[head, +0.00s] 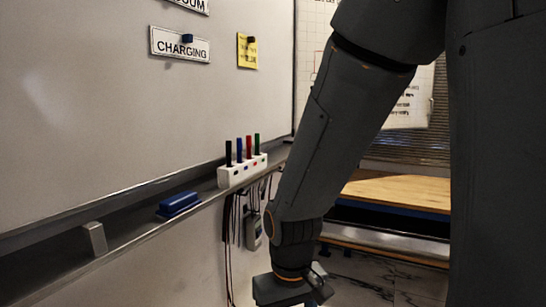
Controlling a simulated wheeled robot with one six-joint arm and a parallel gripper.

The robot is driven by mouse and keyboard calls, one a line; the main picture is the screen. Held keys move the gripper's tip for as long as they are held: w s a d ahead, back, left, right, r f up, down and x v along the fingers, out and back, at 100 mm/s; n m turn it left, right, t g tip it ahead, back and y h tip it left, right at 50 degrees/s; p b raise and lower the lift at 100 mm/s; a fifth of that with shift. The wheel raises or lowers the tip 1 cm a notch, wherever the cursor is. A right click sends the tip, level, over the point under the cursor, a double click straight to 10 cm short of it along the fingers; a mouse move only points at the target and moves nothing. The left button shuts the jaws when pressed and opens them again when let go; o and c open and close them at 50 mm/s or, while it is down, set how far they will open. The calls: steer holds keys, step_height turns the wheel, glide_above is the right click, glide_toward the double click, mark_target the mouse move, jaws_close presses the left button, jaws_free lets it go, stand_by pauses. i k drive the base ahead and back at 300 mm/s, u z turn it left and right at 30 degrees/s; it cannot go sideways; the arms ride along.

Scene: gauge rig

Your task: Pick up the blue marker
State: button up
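The blue marker (239,150) stands upright in a white holder (229,178) on the whiteboard's ledge. A black marker (228,154) is to its left, and a red marker (248,147) and a green marker (257,144) are to its right. My gripper (294,291) is at the bottom of the head view, lower than the holder and to its right, apart from the markers. Its fingers are mostly cut off by the frame, so whether it is open or shut does not show.
A blue eraser (179,205) and a small grey block (95,239) are on the ledge (140,229) left of the holder. Cables (228,225) and a grey device (253,230) hang below it. A wooden-topped table (400,193) stands behind my arm.

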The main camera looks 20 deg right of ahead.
mark_target(240, 148)
steer(key=u, duration=0.5)
steer(key=k, duration=1.2)
steer(key=z, duration=0.55)
steer(key=i, duration=1.4)
steer(key=u, duration=0.25)
